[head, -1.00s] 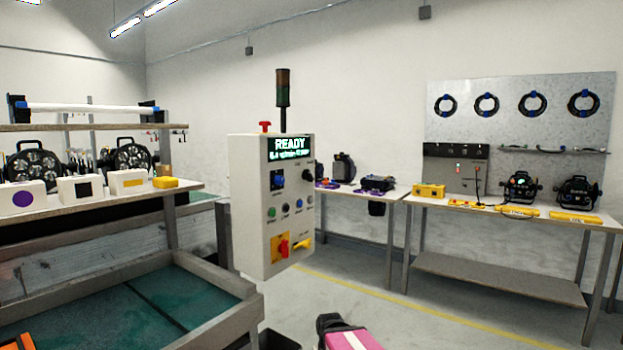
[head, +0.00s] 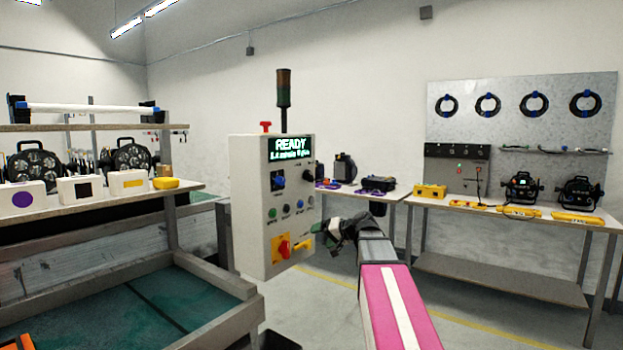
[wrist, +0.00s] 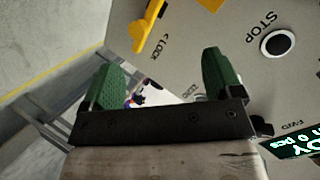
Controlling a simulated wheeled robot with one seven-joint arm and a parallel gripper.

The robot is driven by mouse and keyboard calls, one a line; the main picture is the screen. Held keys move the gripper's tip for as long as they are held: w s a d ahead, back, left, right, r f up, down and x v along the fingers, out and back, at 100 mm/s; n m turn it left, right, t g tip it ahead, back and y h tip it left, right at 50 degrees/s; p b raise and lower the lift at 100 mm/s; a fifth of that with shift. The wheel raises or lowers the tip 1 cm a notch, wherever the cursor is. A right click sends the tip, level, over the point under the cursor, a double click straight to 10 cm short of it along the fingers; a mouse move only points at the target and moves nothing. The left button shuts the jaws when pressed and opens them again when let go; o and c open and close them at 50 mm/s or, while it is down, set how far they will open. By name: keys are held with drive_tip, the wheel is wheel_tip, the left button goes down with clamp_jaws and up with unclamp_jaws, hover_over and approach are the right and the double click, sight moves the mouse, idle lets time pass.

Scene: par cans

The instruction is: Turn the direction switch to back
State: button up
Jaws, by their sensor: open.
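The grey-white control box (head: 248,200) stands left of my arm in the head view, its display (head: 290,148) reading READY. The direction switch seems to be the black knob (head: 308,178) at the panel's right edge, below the display. In the wrist view a dark knob (wrist: 262,126) beside the FWD label is mostly hidden behind my gripper's body; its setting cannot be read. My gripper (head: 335,230) is right of the box's lower part, below the knob. In the wrist view its green fingers (wrist: 160,70) are apart, with nothing held between them.
A yellow lever (head: 304,243) and a red switch on a yellow plate (head: 283,248) are low on the panel. A STOP button (wrist: 278,42) shows in the wrist view. A bench (head: 510,222) with equipment stands right; a shelf and a green-floored tray (head: 190,292) are left.

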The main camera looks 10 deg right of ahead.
sight(312, 177)
drive_tip(key=w+d+r+t+y, duration=0.1)
drive_tip(key=d+r+t+y, duration=0.1)
drive_tip(key=r, duration=0.8)
drive_tip(key=w+d+r+t+y, duration=0.1)
drive_tip(key=d+r+t, duration=0.15)
drive_tip(key=r, duration=0.75)
drive_tip(key=shift+g, duration=0.35)
drive_tip(key=x, duration=1)
drive_tip(key=shift+a+r, duration=0.15)
drive_tip(key=c, duration=0.9)
